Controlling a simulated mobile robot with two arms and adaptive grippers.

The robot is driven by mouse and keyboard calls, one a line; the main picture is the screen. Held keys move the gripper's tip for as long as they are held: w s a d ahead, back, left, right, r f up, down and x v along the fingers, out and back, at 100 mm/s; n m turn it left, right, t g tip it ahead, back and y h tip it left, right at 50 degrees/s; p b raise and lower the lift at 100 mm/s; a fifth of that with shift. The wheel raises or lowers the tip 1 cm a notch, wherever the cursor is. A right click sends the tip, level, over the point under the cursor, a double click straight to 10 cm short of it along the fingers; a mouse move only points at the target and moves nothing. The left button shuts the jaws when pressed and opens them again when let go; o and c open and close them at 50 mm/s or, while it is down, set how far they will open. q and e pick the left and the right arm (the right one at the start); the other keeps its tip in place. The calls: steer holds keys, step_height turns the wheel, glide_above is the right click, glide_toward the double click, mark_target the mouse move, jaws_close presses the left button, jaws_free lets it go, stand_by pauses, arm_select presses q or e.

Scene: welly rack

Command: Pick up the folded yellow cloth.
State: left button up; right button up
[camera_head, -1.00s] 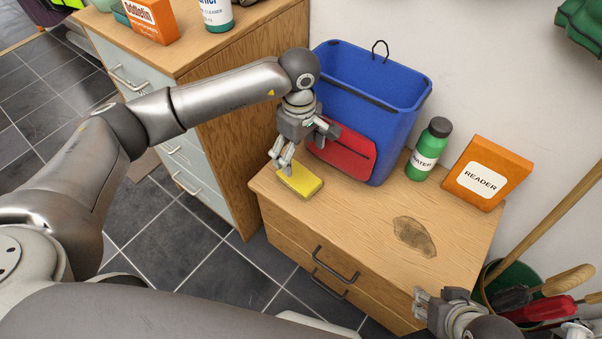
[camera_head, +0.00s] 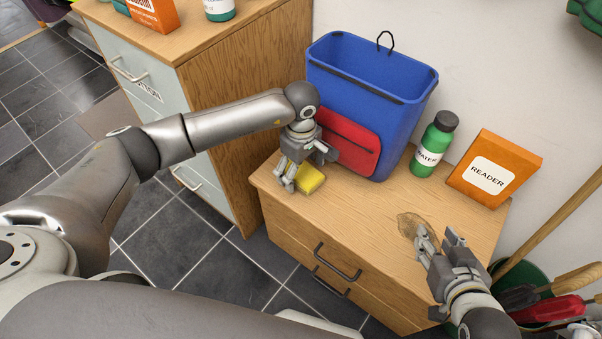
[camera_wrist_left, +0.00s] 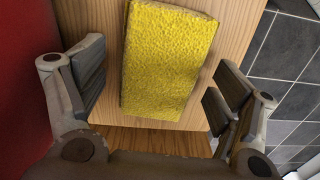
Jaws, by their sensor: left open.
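The folded yellow cloth (camera_head: 311,180) lies flat on the wooden cabinet top (camera_head: 365,212), near its left edge. My left gripper (camera_head: 304,172) is open just above it, fingers pointing down, and hides part of it. In the left wrist view the cloth (camera_wrist_left: 165,62) lies between the two open fingers (camera_wrist_left: 155,95), with a gap on each side. I cannot tell from that view how far the fingertips are above the wood. My right gripper (camera_head: 438,236) is open and empty over the front right of the cabinet top, near a dark stain (camera_head: 408,224).
A blue bin (camera_head: 398,115) with a red pocket (camera_head: 350,145) stands right behind the cloth. A green bottle (camera_head: 433,145) and an orange reader box (camera_head: 494,170) stand at the back right. A taller cabinet (camera_head: 235,110) is at the left. The middle of the top is clear.

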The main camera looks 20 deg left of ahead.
mark_target(301, 170)
arm_select(q)
steer(key=shift+c, duration=0.3)
steer(key=c, duration=1)
steer(key=shift+o, duration=0.2)
steer(key=shift+r, duration=0.15)
